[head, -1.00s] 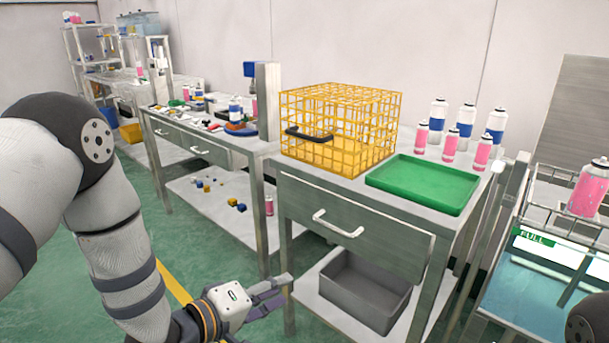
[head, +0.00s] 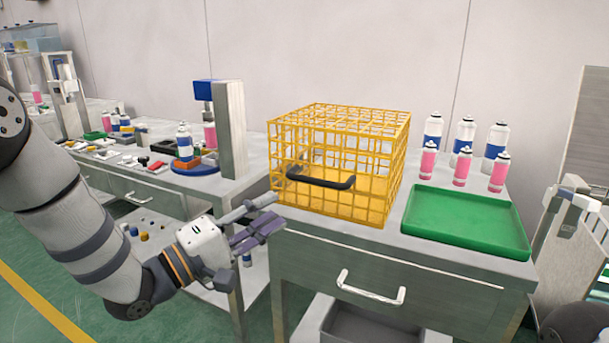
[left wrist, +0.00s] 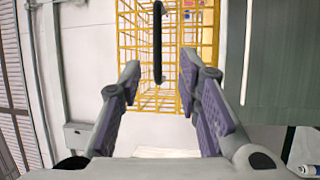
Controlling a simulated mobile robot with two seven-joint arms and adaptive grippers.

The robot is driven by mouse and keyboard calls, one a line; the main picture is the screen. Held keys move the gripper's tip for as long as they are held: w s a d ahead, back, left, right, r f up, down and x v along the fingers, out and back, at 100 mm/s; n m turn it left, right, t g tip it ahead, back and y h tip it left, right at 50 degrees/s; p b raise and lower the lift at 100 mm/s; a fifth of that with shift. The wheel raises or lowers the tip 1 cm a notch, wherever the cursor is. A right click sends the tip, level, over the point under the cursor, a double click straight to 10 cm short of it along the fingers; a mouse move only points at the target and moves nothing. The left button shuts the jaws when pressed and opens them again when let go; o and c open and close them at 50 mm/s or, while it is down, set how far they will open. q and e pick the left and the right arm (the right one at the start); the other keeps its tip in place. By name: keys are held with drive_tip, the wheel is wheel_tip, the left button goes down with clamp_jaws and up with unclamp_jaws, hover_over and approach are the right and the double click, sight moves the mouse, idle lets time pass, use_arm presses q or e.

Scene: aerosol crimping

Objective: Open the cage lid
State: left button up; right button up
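The yellow wire cage (head: 365,208) stands on a grey metal table, and its sides look closed. A black bar handle (head: 320,181) is on the cage front. My left gripper (head: 272,212) is just left of and in front of the cage, below the handle level. Its fingers are apart with nothing between them. In the left wrist view the open gripper (left wrist: 160,75) faces the cage (left wrist: 130,42), and the handle (left wrist: 157,42) lies ahead between the fingers, apart from them. My right gripper is not in view.
A green tray (head: 467,243) lies right of the cage. Several spray cans (head: 498,172) stand behind it. A drawer handle (head: 370,291) juts from the table front. Left is another table with a press (head: 229,130) and small parts. The space before the cage front is clear.

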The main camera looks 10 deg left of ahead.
sight(315, 183)
use_arm(q)
drive_tip(key=x, duration=1.2)
drive_tip(key=shift+d+r+b, duration=0.15)
drive_tip(key=shift+d+b, duration=0.05)
drive_tip(key=shift+b, duration=0.15)
clamp_jaws()
